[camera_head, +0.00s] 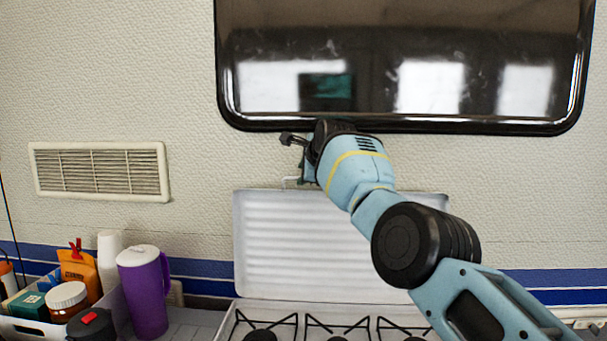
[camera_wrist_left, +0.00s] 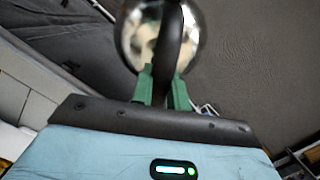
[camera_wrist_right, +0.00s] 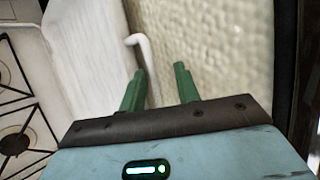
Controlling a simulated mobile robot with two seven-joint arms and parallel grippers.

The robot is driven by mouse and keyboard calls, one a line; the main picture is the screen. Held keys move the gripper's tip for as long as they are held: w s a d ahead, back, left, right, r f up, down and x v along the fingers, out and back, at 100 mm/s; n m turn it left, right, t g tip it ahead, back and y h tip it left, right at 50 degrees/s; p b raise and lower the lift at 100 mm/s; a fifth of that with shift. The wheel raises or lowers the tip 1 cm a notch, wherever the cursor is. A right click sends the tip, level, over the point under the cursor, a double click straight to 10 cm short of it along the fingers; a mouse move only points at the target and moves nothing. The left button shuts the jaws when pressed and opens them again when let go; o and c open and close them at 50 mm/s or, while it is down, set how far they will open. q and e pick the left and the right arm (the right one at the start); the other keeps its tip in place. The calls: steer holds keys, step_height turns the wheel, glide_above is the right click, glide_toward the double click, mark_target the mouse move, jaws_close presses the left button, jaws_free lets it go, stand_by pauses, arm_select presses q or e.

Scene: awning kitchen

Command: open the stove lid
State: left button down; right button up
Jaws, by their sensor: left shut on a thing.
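The white stove lid (camera_head: 300,245) stands nearly upright behind the burners in the head view, its ribbed inner side facing me. Part of it is hidden behind my right arm. The stove (camera_head: 290,311) shows black grates at the bottom of the head view. My right gripper (camera_wrist_right: 160,78) is at the lid's upper edge, its green fingers apart. The lid's thin white handle (camera_wrist_right: 148,62) shows between the fingers, close to the left one in the right wrist view. My left gripper (camera_wrist_left: 164,82) is shut on the dark handle of a shiny metal vessel (camera_wrist_left: 139,35).
A large dark glossy window (camera_head: 400,70) is on the wall just above my right gripper. A purple pitcher (camera_head: 145,292) and a white bin (camera_head: 28,328) of bottles and boxes stand left of the stove.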

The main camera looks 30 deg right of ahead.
arm_select(q)
steer(key=shift+r, duration=0.1)
arm_select(e)
steer(key=shift+f, duration=0.15)
